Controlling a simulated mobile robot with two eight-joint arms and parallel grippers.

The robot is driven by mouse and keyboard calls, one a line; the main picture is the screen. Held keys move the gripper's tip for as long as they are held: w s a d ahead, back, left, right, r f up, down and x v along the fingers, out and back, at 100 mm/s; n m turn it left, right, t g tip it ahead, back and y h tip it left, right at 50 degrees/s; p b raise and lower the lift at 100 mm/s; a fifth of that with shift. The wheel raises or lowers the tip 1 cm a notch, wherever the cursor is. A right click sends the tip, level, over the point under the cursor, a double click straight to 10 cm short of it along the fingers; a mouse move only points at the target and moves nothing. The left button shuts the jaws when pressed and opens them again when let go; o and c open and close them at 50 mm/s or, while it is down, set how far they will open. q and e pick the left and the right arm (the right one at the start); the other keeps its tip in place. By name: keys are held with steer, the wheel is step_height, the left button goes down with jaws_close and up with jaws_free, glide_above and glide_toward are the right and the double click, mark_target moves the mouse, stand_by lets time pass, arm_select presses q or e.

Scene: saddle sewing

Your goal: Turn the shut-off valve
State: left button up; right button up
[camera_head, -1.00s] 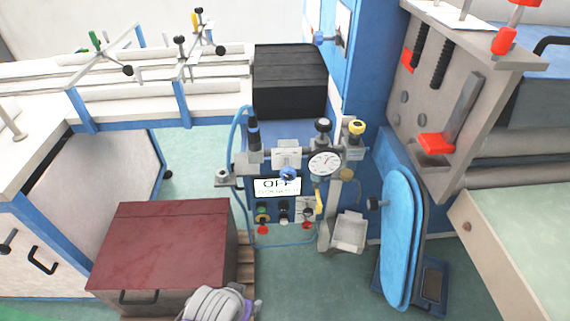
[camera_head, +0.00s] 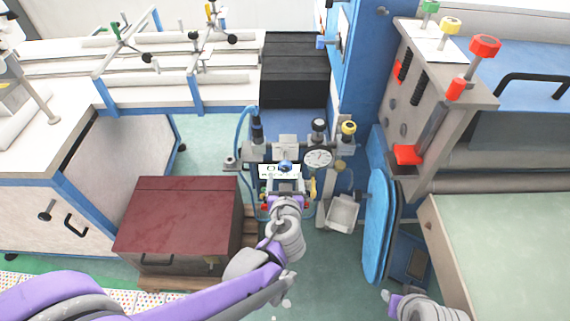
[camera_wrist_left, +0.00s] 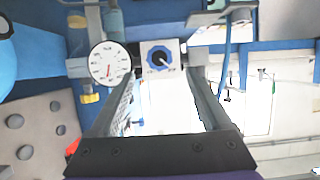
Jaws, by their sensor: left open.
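A machine panel with valves and gauges stands in the middle of the head view. A blue knob (camera_head: 285,166) is on it, left of a round white gauge (camera_head: 318,158); a yellow lever (camera_head: 313,188) sits below the gauge. I cannot tell for sure which of these is the shut-off valve. My left gripper (camera_head: 287,188) is in front of the panel, below the blue knob. In the left wrist view its fingers (camera_wrist_left: 163,88) are open and empty, with the blue knob (camera_wrist_left: 160,58) ahead between them, apart from them. Part of my right arm shows at the lower right; its gripper is out of view.
A dark red-topped box (camera_head: 180,215) stands left of my left arm. A blue oval pad (camera_head: 377,225) stands right of the panel. A black box (camera_head: 294,68) is behind it. Some green floor is clear.

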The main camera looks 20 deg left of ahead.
mark_target(285, 167)
arm_select(q)
steer(key=x, duration=0.7)
steer(key=shift+w+f+b, duration=0.1)
steer(key=shift+w+b, duration=0.25)
steer(key=shift+b, duration=0.05)
jaws_close()
